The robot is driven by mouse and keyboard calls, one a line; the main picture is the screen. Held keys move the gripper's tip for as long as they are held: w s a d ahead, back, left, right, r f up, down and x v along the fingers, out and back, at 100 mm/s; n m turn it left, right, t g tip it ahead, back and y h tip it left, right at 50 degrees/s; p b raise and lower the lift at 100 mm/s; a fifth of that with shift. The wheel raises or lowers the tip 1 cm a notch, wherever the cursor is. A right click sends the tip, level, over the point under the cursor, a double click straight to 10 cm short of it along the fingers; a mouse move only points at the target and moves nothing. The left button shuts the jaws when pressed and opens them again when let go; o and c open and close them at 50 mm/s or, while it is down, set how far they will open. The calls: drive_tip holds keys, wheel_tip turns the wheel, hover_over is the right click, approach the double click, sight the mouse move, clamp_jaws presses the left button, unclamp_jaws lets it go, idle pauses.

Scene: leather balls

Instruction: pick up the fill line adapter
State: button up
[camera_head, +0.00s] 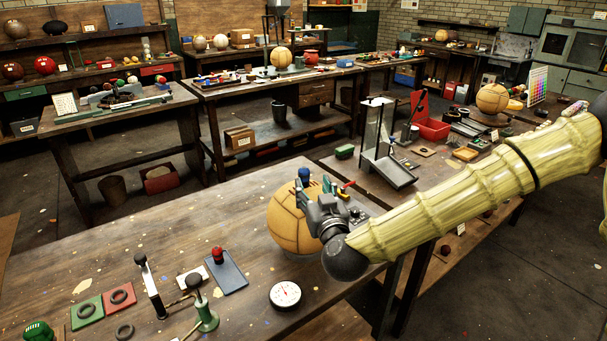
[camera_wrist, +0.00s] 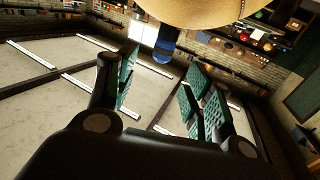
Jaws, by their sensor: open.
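The fill line adapter seems to be the blue cylindrical piece (camera_head: 304,174) standing at the top of a tan panelled leather ball (camera_head: 288,222) on the near table. In the wrist view the blue piece (camera_wrist: 163,48) juts from the edge of the ball (camera_wrist: 205,10), which fills the top of that picture. My gripper (camera_head: 313,187) is beside the ball's upper right side. In the wrist view its fingers with teal ribbed pads (camera_wrist: 160,85) are spread and empty. The blue piece shows beyond the fingertips, between them sideways, apart from both pads. My gripper hides part of the ball.
On the near table (camera_head: 180,245) are a round dial gauge (camera_head: 285,295), a slate-blue plate with a red knob (camera_head: 226,272), a green hand tool (camera_head: 205,312) and ring mats (camera_head: 118,298). A clear-walled stand (camera_head: 385,150) is on the table behind. Bare tabletop lies left of the ball.

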sight(305, 175)
drive_tip(key=p+x, duration=0.1)
drive_tip(key=x, duration=0.2)
drive_tip(key=shift+w+f, duration=0.1)
drive_tip(key=shift+w, duration=0.3)
drive_tip(key=shift+p+x, duration=0.75)
drive_tip(key=shift+x, duration=0.3)
drive_tip(key=shift+a+p+x, duration=0.1)
drive_tip(key=shift+p+x, duration=0.25)
drive_tip(key=shift+x, duration=0.45)
drive_tip(key=shift+a+p+x, duration=0.15)
drive_tip(key=shift+p+x, duration=0.15)
drive_tip(key=shift+x, duration=0.5)
drive_tip(key=shift+f, duration=0.1)
drive_tip(key=c, duration=1.1)
